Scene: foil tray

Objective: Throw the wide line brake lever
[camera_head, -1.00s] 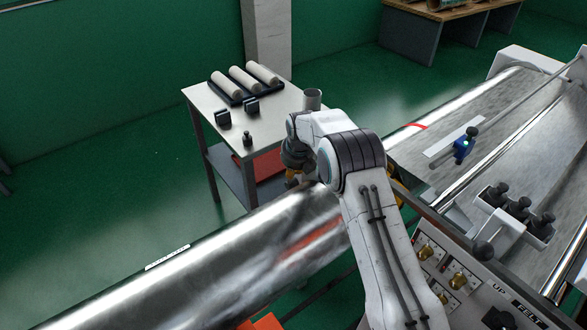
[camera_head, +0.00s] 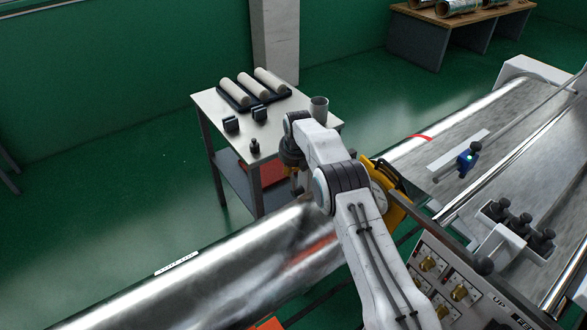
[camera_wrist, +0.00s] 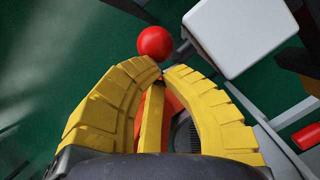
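A round red knob (camera_wrist: 155,42) shows in the wrist view just beyond my fingertips; it may be the end of the brake lever, but no label shows. My gripper (camera_wrist: 162,70) has its two yellow fingers curved in, with tips nearly meeting and nothing clearly held between them. The knob appears apart from the tips, though depth is hard to judge. A second red rounded end (camera_wrist: 306,137) shows at the right edge. In the head view my arm hides most of the gripper, and I cannot make out the lever.
A small table (camera_head: 205,101) with several rollers stands behind my arm. A shiny metal roller (camera_head: 190,275) runs along the front left. A yellow part (camera_head: 400,212) and the control panel (camera_head: 440,275) are close on the right. A white block (camera_wrist: 240,35) lies near the knob.

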